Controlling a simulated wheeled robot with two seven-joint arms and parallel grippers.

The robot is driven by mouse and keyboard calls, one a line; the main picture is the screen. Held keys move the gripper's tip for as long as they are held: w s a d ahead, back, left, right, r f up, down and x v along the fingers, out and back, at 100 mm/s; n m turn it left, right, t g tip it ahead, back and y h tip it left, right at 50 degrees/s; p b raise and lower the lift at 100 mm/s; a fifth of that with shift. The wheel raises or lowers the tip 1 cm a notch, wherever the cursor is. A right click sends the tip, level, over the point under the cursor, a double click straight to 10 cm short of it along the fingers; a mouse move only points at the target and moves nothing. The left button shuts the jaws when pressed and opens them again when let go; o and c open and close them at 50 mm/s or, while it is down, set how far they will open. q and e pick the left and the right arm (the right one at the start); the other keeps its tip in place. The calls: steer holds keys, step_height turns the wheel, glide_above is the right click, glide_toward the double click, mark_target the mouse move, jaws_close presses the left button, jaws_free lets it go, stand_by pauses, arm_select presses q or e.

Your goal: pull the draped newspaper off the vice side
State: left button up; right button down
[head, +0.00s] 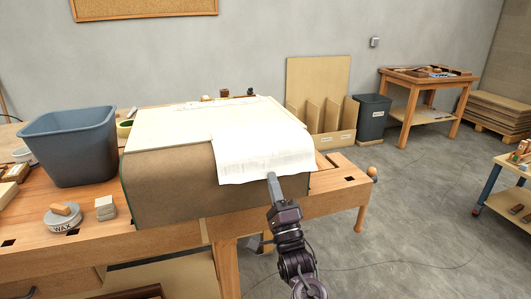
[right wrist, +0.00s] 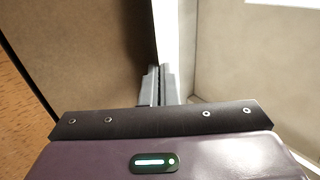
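The white newspaper (head: 265,150) lies draped over the right part of a large brown curved form (head: 170,185) on the workbench, its front flap hanging down the form's face. My right gripper (head: 272,178) reaches up from below to the flap's lower edge. In the right wrist view its two fingers (right wrist: 160,84) are close together, with a white strip of the newspaper (right wrist: 168,35) running into them; they look shut on it. The fingertips are partly hidden by the paper. My left gripper is not in view.
The wooden workbench (head: 330,193) carries a grey bin (head: 68,148), a wax tin (head: 62,217) and small grey blocks (head: 105,208) on the left. A dark bin (head: 373,118) and a side table (head: 425,84) stand behind.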

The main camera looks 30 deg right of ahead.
steer(key=shift+r, duration=0.15)
steer(key=shift+s+r+p, duration=0.35)
steer(key=shift+r+p, duration=0.15)
steer(key=shift+p, duration=0.2)
steer(key=shift+s+a+r+p, duration=0.2)
steer(key=shift+s+r+p, duration=0.5)
steer(key=shift+r+p, duration=0.2)
steer(key=shift+s+a+r+p, duration=0.2)
steer(key=shift+s+r+p, duration=0.5)
steer(key=shift+r+p, duration=0.2)
